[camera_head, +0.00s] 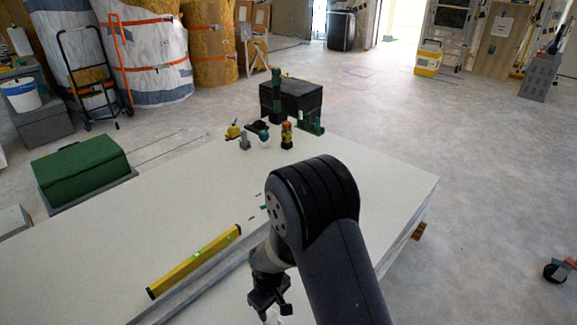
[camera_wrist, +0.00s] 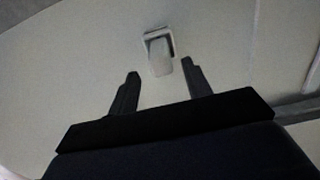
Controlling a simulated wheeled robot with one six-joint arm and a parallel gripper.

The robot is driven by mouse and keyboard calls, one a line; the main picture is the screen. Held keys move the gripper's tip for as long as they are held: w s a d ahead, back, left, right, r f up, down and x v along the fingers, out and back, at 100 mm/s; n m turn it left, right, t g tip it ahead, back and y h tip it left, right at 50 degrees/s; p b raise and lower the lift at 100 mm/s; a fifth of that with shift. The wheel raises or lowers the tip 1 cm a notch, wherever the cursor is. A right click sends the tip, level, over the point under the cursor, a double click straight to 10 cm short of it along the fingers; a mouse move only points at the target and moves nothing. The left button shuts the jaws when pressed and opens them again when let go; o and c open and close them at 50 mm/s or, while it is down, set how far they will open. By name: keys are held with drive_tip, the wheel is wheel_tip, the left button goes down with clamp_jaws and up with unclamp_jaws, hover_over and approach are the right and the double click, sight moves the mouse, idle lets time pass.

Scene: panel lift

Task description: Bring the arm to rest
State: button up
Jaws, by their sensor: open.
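My gripper (camera_wrist: 160,80) shows in the wrist view with its two dark fingers apart and nothing between them. A small pale block-like fixture (camera_wrist: 158,52) lies just beyond the fingertips, on or at a pale panel surface (camera_wrist: 70,60); I cannot tell whether the fingers touch it. In the head view my dark arm reaches over the large pale panel (camera_head: 110,235). There my gripper (camera_head: 268,308) hangs low at the bottom centre, pointing down, partly hidden by my arm.
A yellow spirit level (camera_head: 195,262) lies on the panel beside a long grey bar (camera_head: 205,280). Several small tools (camera_head: 286,135) and a black box (camera_head: 292,98) stand at the far edge. A green case (camera_head: 80,170) is at left.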

sight(271, 313)
wheel_tip(271, 313, down, 6)
drive_tip(key=shift+r+b, duration=0.2)
drive_tip(key=shift+b, duration=0.6)
wheel_tip(271, 313, up, 3)
drive_tip(key=shift+r+p, duration=0.1)
drive_tip(key=shift+p, duration=0.65)
drive_tip(key=shift+r, duration=0.7)
